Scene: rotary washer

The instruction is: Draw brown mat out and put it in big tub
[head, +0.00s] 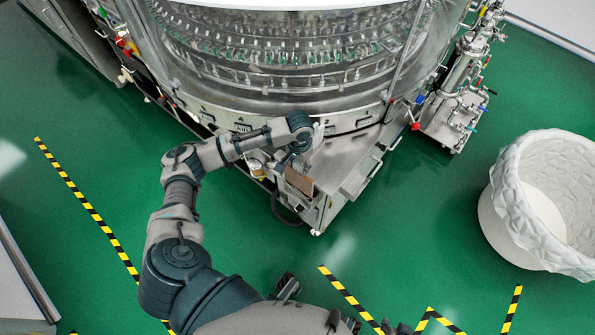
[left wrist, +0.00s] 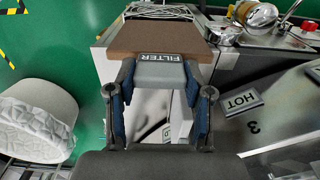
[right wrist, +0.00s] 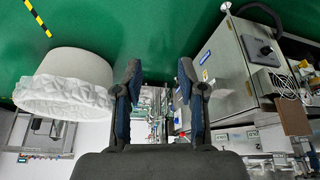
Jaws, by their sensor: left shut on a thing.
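The brown mat (head: 299,181) is a flat brown slab at the front corner of the washer's metal base. In the left wrist view the brown mat (left wrist: 150,40) has a grey grip piece marked FILTER on its near edge. My left gripper (left wrist: 159,76) is shut on this piece, one finger at each side. In the head view the left gripper (head: 293,163) is partly hidden by its wrist. The big tub (head: 491,222) is round and white with a crumpled liner, on the floor at right. My right gripper (right wrist: 160,72) is open and empty, apart from the mat (right wrist: 292,114).
The round washer (head: 270,85) fills the top middle. A metal valve stand (head: 455,110) stands right of it. Green floor between the washer base and the tub is clear. Yellow-black tape (head: 90,207) marks the floor.

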